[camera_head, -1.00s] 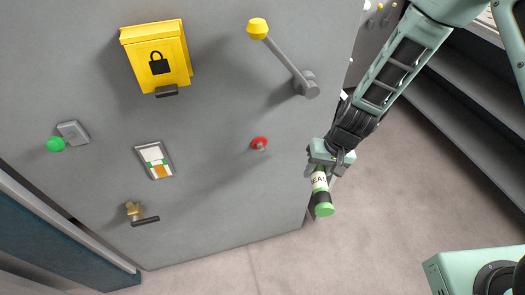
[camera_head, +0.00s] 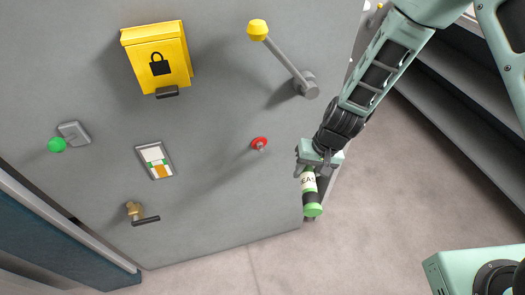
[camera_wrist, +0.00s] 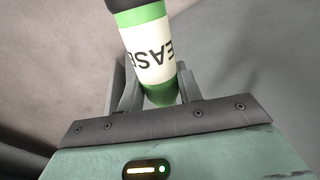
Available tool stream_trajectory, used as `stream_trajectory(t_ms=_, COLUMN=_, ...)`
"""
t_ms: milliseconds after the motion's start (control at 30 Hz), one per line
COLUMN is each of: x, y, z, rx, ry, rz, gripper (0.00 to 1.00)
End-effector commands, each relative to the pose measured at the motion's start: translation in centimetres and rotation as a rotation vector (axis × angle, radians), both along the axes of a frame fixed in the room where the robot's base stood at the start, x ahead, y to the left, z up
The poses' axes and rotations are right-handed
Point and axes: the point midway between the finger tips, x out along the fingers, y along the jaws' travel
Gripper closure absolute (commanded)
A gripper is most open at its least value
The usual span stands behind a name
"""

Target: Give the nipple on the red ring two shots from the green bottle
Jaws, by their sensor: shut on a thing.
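My gripper (camera_head: 318,165) is shut on the green bottle (camera_head: 309,187), which has a cream label with dark letters and green and black bands. The nipple (camera_head: 261,148) sticks out of the red ring (camera_head: 259,142) on the panel, left of and a little above my gripper. The bottle is apart from it.
Above the ring, a grey lever with a yellow knob (camera_head: 257,28) sticks out. Left are a yellow lock box (camera_head: 158,57), a gauge window (camera_head: 155,160), a green knob (camera_head: 57,145) and a brass valve (camera_head: 134,210). Open floor (camera_head: 390,190) lies right of the panel.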

Motion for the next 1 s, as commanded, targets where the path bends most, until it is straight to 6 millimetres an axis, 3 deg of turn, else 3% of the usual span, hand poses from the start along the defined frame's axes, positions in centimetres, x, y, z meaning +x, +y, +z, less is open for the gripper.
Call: stream_trajectory(t_ms=1000, x=0.1, y=2.9, z=-0.1, rx=0.001, ry=-0.001, rz=0.001, gripper=0.92)
